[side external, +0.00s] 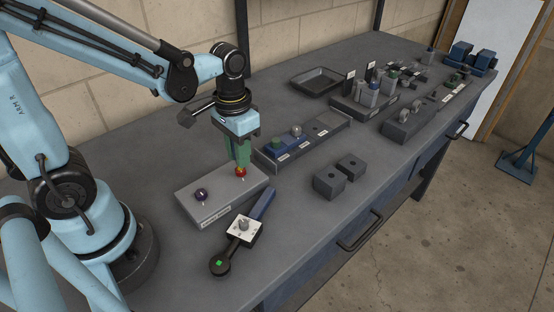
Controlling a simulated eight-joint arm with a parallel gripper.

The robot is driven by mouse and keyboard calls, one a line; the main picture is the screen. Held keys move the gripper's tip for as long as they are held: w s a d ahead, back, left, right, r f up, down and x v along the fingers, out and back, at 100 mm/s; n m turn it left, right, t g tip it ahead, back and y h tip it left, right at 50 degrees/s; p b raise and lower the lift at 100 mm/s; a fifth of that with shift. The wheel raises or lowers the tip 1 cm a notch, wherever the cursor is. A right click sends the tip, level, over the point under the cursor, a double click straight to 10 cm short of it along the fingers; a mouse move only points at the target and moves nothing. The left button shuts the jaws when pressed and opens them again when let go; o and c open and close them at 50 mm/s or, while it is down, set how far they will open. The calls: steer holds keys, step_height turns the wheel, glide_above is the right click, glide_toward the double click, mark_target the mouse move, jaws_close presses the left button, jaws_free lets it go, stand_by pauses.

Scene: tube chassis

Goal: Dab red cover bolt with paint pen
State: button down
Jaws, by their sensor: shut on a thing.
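My gripper (240,166) points down on green fingers over the right end of a grey block (208,206) with a label on its front edge. The fingers are shut on a small round red thing (241,172) with a bit of yellow at its top. It is at the block's top face; whether it touches the block or is lifted slightly, I cannot tell. A dark purple round thing (201,194) sits on the same block to the left. I cannot tell a paint pen or a red cover bolt apart by shape here.
A dark tool with a blue handle (263,204) and a white square plate (243,231) lies in front of the block. A long tray (325,136) and two dark blocks (329,184) stand to the right. Further back are an empty tray (316,81) and several fixtures.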

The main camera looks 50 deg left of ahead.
steer(key=shift+r, duration=3.05)
